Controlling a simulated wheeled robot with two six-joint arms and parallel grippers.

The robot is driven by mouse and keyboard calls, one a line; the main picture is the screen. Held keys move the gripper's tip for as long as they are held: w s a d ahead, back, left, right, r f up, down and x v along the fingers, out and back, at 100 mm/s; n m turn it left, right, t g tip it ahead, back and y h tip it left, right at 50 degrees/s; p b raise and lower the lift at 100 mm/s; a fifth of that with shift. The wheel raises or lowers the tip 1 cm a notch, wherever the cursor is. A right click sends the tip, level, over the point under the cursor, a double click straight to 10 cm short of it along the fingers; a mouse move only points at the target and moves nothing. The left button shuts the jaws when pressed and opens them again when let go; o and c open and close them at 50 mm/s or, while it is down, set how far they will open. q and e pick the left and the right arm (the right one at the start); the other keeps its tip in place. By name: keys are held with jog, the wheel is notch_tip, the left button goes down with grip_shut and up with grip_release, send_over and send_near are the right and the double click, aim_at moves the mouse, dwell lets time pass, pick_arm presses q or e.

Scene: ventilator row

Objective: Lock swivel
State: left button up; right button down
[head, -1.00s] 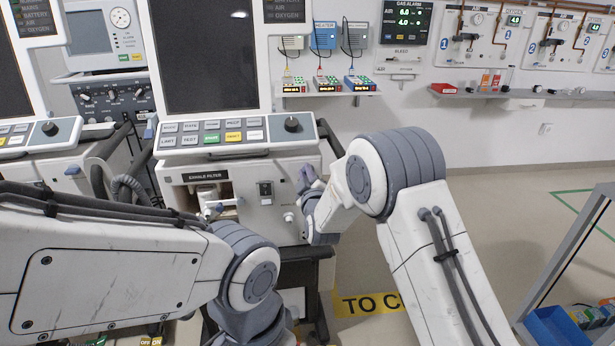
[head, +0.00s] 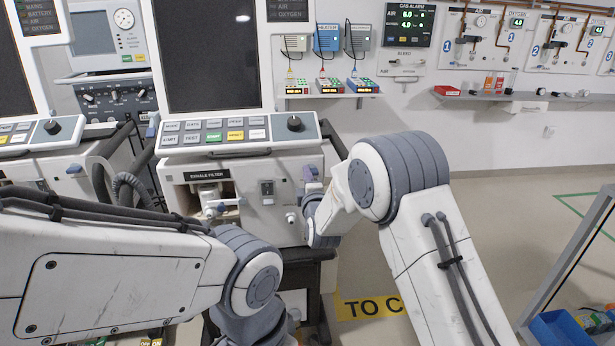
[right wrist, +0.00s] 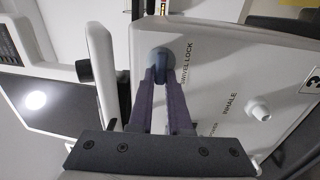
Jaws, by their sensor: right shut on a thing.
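The ventilator (head: 240,164) stands at the centre left of the head view. In the right wrist view, the round grey-blue knob (right wrist: 158,57) sits beside the SWIVEL LOCK label (right wrist: 186,68) on its white front. My right gripper (right wrist: 161,74) has its two purple fingers closed together on this knob. In the head view my right gripper (head: 312,180) is at the right part of the ventilator front, and its wrist partly hides that area. My left arm crosses the lower left of the head view; its fingers are not visible.
A white INHALE port (right wrist: 261,113) sticks out near the knob. The exhale filter bay (head: 211,196) is open at the left of the front. The sloped key panel (head: 237,133) overhangs above. A blue bin (head: 558,330) stands at lower right. The floor right of the ventilator is clear.

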dwell(0.4)
jog(key=c, duration=0.9)
grip_release()
jog(key=shift+o, duration=0.2)
jog(key=shift+s, duration=0.1)
jog(key=s+d, duration=0.1)
jog(key=s, duration=0.9)
jog(key=shift+d, duration=0.4)
jog(key=shift+s, duration=0.1)
